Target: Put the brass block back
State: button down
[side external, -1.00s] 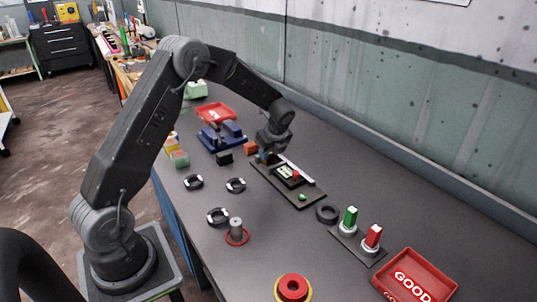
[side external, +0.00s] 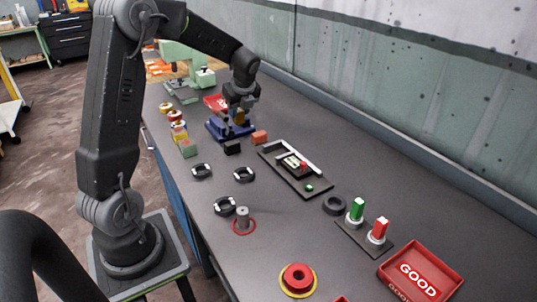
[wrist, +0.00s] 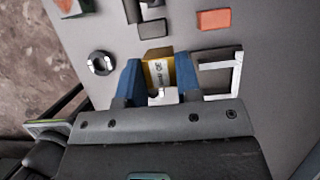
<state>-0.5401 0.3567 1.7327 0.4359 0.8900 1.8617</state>
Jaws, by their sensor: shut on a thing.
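The brass block (wrist: 158,68) is between my gripper's blue fingers (wrist: 158,82) in the wrist view, with a pale label on its face. My gripper (side external: 240,110) is shut on it. In the side view the block shows as a small brass-coloured patch (side external: 240,118) at the fingertips, partly hidden by them. It is at the blue fixture (side external: 215,128); I cannot tell whether it touches it. The dark tray (side external: 313,188) with a white L-shaped bracket (side external: 303,155) lies to the right, nearer the camera. The bracket also shows in the wrist view (wrist: 238,70).
An orange block (side external: 260,137) and a black block (side external: 232,148) lie close by. A grey peg (side external: 242,217), green and red pieces (side external: 379,229), a red GOOD bin (side external: 436,252) and a red button (side external: 298,279) stand nearer. The wall borders the bench.

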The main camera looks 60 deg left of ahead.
jog(key=s+d, duration=0.3)
jog(key=d, duration=0.8)
jog(key=s+d, duration=0.4)
jog(key=d, duration=0.8)
jog(key=w+d+f, duration=0.1)
jog(key=d+f, duration=0.1)
jog(key=d, duration=0.1)
jog(key=w+d+f, duration=0.1)
jog(key=d+f, duration=0.2)
jog(key=d, duration=0.1)
jog(key=w+d+f, duration=0.1)
jog(key=d+f, duration=0.1)
jog(key=d, duration=0.1)
jog(key=shift+w+d+f, duration=0.1)
jog(key=shift+d+f, duration=0.2)
jog(key=shift+d, duration=0.1)
jog(key=shift+d+f, duration=0.15)
jog(key=shift+f, duration=1.95)
jog(key=shift+f, duration=0.1)
jog(key=c, duration=1.2)
grip_release()
jog(key=shift+f, duration=0.1)
jog(key=shift+c, duration=0.2)
jog(key=o, duration=0.4)
jog(key=shift+o, duration=0.2)
